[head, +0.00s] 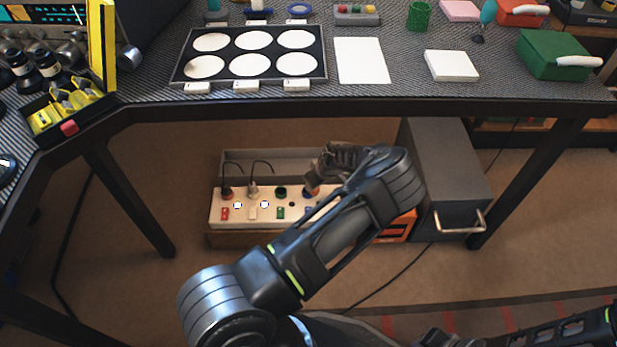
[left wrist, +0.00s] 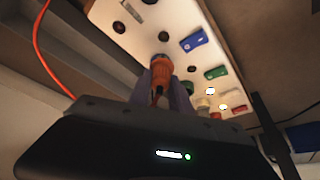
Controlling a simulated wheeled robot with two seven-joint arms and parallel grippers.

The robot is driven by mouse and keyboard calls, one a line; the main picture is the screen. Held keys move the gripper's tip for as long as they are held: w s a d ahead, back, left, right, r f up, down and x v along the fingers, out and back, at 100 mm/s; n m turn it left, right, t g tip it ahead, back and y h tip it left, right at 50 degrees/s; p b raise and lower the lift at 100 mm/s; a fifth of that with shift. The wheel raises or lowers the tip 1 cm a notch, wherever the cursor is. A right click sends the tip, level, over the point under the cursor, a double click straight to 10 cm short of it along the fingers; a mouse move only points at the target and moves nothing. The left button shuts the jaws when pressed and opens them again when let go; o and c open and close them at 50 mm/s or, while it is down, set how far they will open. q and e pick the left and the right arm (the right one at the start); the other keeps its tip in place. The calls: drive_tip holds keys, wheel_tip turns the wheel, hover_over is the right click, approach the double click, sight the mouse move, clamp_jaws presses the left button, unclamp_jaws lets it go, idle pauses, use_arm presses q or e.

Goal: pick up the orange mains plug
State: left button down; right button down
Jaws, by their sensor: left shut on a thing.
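The orange mains plug (left wrist: 163,72) shows in the left wrist view between the fingers of my left gripper (left wrist: 160,88), which is shut on it. The plug is at the socket in line with the blue switch (left wrist: 193,40) on the white socket strip (left wrist: 132,10). I cannot tell whether its pins are seated.
The table edge (head: 350,106) runs above the arm. A grey cabinet (head: 447,175) and an orange box (head: 397,228) stand to the right. An orange lead (left wrist: 38,45) hangs at left in the wrist view.

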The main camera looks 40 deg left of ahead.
use_arm(q)
drive_tip(key=s+d+p, duration=0.2)
drive_tip(key=s+d, duration=0.2)
drive_tip(key=d, duration=1)
drive_tip(key=shift+r, duration=0.1)
